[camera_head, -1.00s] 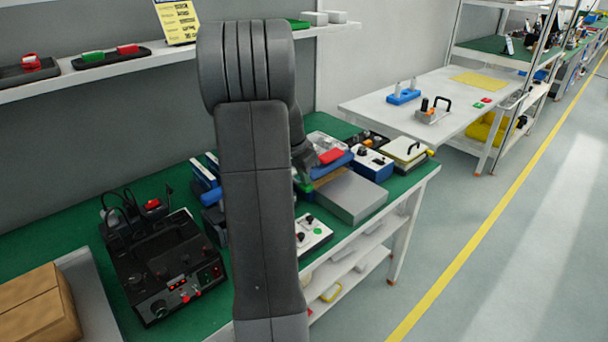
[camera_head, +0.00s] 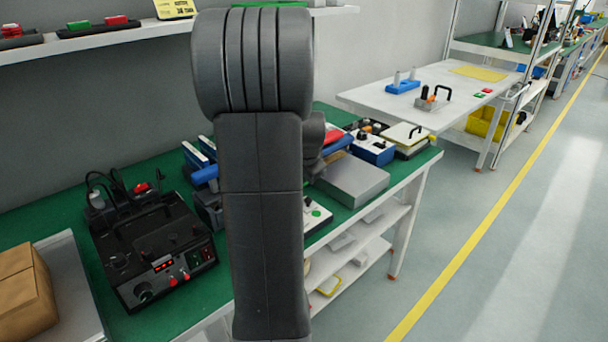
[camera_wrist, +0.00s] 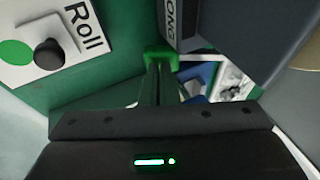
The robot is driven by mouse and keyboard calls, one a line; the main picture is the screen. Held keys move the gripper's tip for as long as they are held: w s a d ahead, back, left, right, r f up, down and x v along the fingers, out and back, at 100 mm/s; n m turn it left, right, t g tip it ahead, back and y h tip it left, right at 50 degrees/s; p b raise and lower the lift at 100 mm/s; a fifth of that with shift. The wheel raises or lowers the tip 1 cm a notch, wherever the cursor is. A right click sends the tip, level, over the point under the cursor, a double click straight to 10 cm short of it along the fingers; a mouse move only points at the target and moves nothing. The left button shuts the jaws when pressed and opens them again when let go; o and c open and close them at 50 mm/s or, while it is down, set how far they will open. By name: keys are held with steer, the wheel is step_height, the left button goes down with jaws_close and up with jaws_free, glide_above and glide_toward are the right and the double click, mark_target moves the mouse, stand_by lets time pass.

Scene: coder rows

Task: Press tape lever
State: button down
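My gripper (camera_wrist: 160,82) shows in the wrist view with its dark narrow fingers close together, pointing down toward the bench. A bright green piece (camera_wrist: 158,54) shows at the fingertips; I cannot tell whether it is the tape lever or whether they touch. A white panel (camera_wrist: 30,47) marked "Roll", with a black knob and a green spot, lies to the upper left. It also shows partly in the head view (camera_head: 317,214), right of my arm. In the head view my arm hides the gripper and the bench behind it. I cannot clearly make out the tape lever.
A black control unit (camera_head: 155,250) stands left of my arm on the green bench. A grey box (camera_head: 352,180) and a blue-and-white box (camera_head: 371,149) stand to the right. A brown carton (camera_head: 25,290) is at far left. The floor (camera_head: 510,260) at right is clear.

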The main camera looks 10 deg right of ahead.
steer(key=shift+s+f, duration=0.15)
steer(key=shift+f, duration=0.2)
steer(key=shift+r, duration=0.1)
steer(key=shift+r+p, duration=0.25)
steer(key=shift+p, duration=0.05)
steer(key=d+p+v, duration=0.1)
steer(key=p+v, duration=0.2)
steer(key=v, duration=1)
steer(key=shift+s+d+r+p, duration=0.15)
steer(key=shift+s+d+p, duration=0.05)
steer(key=shift+s+p, duration=0.15)
steer(key=b+x, duration=0.1)
steer(key=x, duration=0.5)
steer(key=w+a+r+g+h+p, duration=0.2)
steer(key=r+p, duration=0.4)
steer(key=r, duration=0.4)
steer(key=shift+w+a+n+g+h, duration=0.3)
steer(key=shift+w+a+n+g, duration=0.1)
steer(key=shift+w+a+g, duration=0.5)
